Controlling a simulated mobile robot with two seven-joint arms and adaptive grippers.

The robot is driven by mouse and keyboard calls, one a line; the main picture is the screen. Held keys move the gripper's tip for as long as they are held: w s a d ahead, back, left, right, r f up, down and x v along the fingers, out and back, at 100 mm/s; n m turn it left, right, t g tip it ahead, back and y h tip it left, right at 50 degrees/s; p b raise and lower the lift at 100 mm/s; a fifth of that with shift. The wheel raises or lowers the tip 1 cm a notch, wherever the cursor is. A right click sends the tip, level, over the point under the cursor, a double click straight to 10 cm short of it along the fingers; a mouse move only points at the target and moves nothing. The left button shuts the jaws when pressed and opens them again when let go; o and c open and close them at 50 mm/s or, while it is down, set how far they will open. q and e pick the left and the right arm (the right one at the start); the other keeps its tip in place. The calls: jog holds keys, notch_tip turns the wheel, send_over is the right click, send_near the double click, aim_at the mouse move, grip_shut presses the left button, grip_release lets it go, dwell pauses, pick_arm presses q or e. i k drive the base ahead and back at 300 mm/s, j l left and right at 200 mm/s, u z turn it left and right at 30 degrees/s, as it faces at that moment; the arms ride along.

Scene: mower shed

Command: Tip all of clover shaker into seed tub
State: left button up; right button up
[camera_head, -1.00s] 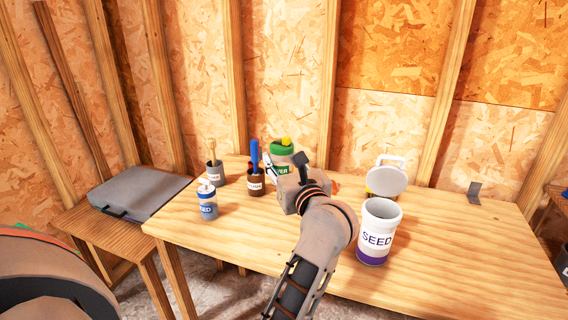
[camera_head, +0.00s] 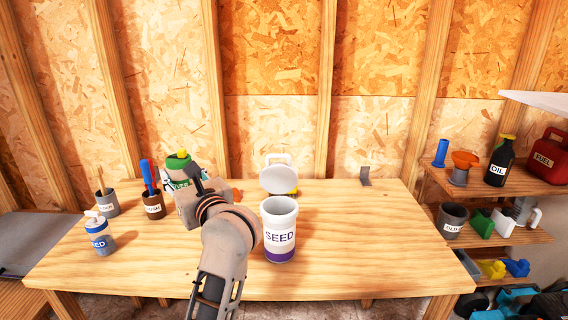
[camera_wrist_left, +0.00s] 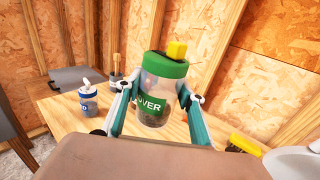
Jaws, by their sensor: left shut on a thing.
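The clover shaker (camera_head: 178,168) is a clear jar with a green lid, a yellow cap and a green label. It stands upright at the back left of the bench, partly hidden by my left gripper (camera_head: 187,192). The left wrist view shows the shaker (camera_wrist_left: 163,85) between both fingers of the left gripper (camera_wrist_left: 158,97), which is shut on it. Dark contents show low in the jar. I cannot tell whether it touches the bench. The white seed tub (camera_head: 279,218), with a purple base, stands open-topped to the right of my left arm. My right gripper is not in view.
A round pale lid (camera_head: 278,180) stands behind the tub, near a yellow brush (camera_wrist_left: 243,144). A blue-and-white bottle (camera_head: 99,235), a grey cup (camera_head: 106,205) and a brown cup (camera_head: 154,206) stand left. The bench's right side (camera_head: 390,245) is clear. Shelves (camera_head: 490,183) hold several items at right.

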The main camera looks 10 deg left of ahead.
aim_at(279, 213)
jog(key=l, duration=1.35)
